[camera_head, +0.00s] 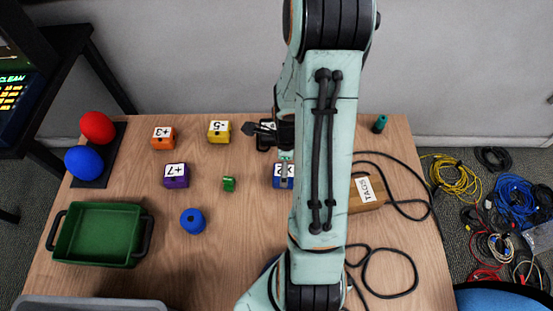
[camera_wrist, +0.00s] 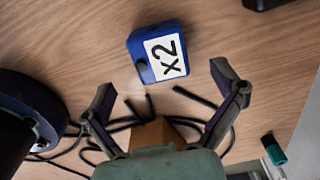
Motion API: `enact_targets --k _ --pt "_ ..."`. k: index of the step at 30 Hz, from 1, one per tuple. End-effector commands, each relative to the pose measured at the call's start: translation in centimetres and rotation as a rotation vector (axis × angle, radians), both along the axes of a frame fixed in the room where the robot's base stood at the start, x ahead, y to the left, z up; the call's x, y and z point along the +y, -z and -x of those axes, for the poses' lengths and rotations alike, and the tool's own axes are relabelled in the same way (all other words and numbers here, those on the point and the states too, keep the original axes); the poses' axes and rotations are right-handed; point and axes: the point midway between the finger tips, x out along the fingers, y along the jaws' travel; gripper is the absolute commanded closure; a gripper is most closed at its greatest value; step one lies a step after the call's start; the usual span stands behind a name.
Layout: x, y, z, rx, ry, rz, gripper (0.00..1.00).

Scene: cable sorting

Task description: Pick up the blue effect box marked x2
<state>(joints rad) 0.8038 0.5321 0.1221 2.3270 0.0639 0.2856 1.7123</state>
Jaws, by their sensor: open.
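The blue effect box marked x2 (camera_wrist: 158,52) lies on the wooden table, its white label facing up. It stands just beyond my open fingers in the wrist view. In the head view the blue box (camera_head: 278,183) is partly hidden behind my arm. My gripper (camera_wrist: 163,78) is open and empty, its two fingers spread wide. The box is ahead of the gap between the fingertips; I cannot tell the height left between them. In the head view my gripper is mostly hidden by my arm.
A black object (camera_head: 265,135) stands close behind the box. A green block (camera_head: 229,184) and purple +7 box (camera_head: 176,175) are to its left. A brown TAO5 box (camera_head: 368,193) and black cables (camera_head: 405,210) lie right. A green tray (camera_head: 97,233) is at front left.

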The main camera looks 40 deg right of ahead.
Motion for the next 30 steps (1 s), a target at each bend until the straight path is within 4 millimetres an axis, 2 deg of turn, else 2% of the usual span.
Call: enact_targets --k 3,9,19,26,30 --pt "0.1 2.1 0.1 0.005 0.000 -0.004 0.06" --pt "0.0 4.4 0.0 0.001 -0.001 -0.002 0.06" --pt "0.0 4.9 0.0 -0.001 -0.002 0.001 0.06" --pt "0.0 4.9 0.0 -0.001 -0.003 0.001 0.78" --pt "0.0 4.9 0.0 -0.001 -0.003 0.001 0.78"
